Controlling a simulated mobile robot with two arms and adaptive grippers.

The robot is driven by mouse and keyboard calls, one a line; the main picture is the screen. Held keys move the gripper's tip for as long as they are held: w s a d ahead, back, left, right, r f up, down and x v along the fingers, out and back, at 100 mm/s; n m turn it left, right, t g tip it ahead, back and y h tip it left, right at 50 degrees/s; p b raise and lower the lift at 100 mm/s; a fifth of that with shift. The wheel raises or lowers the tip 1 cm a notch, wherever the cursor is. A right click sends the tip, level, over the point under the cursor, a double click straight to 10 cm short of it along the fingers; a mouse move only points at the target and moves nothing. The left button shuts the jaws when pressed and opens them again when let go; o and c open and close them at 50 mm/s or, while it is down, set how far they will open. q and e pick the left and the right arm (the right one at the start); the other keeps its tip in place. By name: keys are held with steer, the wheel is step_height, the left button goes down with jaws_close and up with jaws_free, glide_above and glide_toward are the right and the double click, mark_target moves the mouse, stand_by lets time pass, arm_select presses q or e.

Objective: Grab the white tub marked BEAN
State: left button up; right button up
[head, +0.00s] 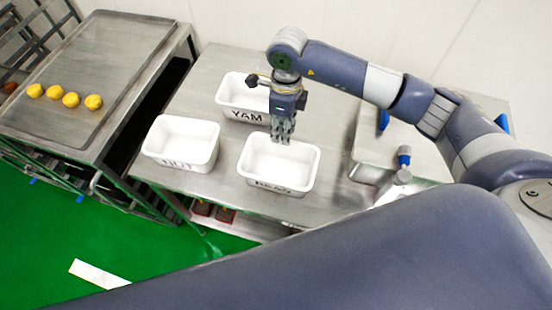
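The white tub whose front label looks like BEAN (250,176) stands upright on the steel table, its small lettering hard to read. It is open at the top and looks empty. My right gripper (282,138) points down at this tub's back rim, fingertips overlapping the rim in the head view. I cannot tell whether they touch it or hover above. The fingers look close together, but their opening is unclear. A white tub marked YAM (228,96) stands behind, partly covered by my gripper. A white tub marked NUT (155,150) stands to the left. My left gripper is out of view.
The steel table (215,62) has bare room behind the tubs. A steel unit (375,155) with a blue-topped fitting (404,157) stands to the right. The floor (40,240) is green.

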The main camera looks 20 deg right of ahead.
mark_target(283, 158)
steer(key=shift+s+a+f, duration=0.1)
steer(key=shift+s+f, duration=0.25)
steer(key=shift+f, duration=0.3)
steer(key=shift+s+f, duration=0.3)
steer(key=shift+f, duration=0.3)
steer(key=shift+f+p, duration=0.3)
steer(key=shift+p, duration=0.15)
step_height(283, 158, down, 4)
steer(key=shift+f+p, duration=0.15)
steer(key=shift+p, duration=0.85)
steer(key=shift+s+f, duration=0.1)
steer(key=shift+f, duration=0.25)
steer(key=shift+c, duration=0.8)
steer(key=c, duration=0.4)
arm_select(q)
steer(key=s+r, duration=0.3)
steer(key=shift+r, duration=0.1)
arm_select(e)
jaws_close()
